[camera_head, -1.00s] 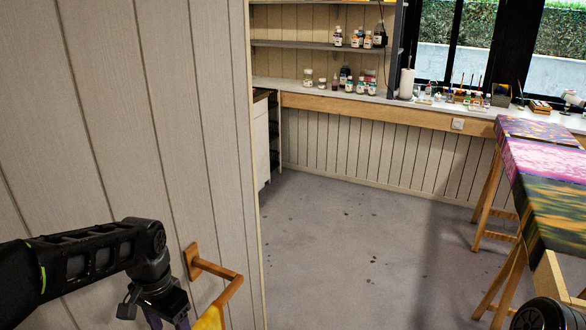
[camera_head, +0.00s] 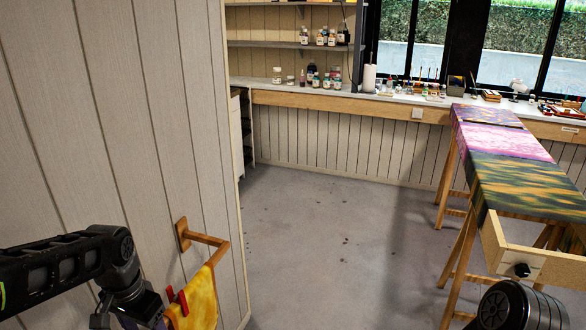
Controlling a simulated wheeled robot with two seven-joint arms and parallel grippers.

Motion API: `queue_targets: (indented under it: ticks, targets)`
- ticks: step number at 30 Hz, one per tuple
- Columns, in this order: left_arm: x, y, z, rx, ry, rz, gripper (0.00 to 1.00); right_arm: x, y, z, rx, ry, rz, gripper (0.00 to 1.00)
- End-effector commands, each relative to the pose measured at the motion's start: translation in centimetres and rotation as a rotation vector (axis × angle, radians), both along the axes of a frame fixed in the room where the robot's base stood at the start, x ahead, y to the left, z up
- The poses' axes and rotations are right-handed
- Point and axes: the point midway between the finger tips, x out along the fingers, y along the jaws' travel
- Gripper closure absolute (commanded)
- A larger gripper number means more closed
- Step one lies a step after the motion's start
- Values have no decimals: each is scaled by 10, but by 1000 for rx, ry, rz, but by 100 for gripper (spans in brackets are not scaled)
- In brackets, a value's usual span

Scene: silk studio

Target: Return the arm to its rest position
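My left arm (camera_head: 70,265) reaches in from the left edge, low in the head view, in front of the panelled wall. The body of my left gripper (camera_head: 135,310) is at the bottom edge, left of a yellow cloth. Its fingertips are cut off or hidden, so I cannot tell its opening or any hold. Part of my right arm (camera_head: 518,308) shows at the bottom right, in front of the painting table. My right gripper is out of view.
The yellow cloth (camera_head: 200,300) with red clips hangs from a wooden wall bar (camera_head: 207,240). Shelves and a counter (camera_head: 300,88) line the back. The grey floor (camera_head: 330,240) between is clear.

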Motion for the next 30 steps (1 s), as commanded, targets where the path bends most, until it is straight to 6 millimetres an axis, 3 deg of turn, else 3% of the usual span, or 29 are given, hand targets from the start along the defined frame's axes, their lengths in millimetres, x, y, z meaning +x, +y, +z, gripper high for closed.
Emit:
queue_targets:
  ticks: [8,11,17,20,23,27,30]
  targets:
    - [36,-14,-4,-47,-161,58,34,1,0,0,0,-3,-1,64]
    - [50,-26,-14,-81,-218,81,34,1,0,0,0,-2,-1,64]
    - [73,-68,-57,-181,-312,148,34,1,0,0,0,-2,-1,64]
    - [74,-101,-100,-252,-333,201,34,1,0,0,0,-2,-1,64]
    - [54,-143,-159,-328,-319,283,34,1,0,0,0,-2,-1,64]
    - [-10,-194,-239,-384,-230,394,34,1,0,0,0,-2,-1,64]
    - [-64,-217,-276,-388,-135,427,34,1,0,0,0,-2,-1,64]
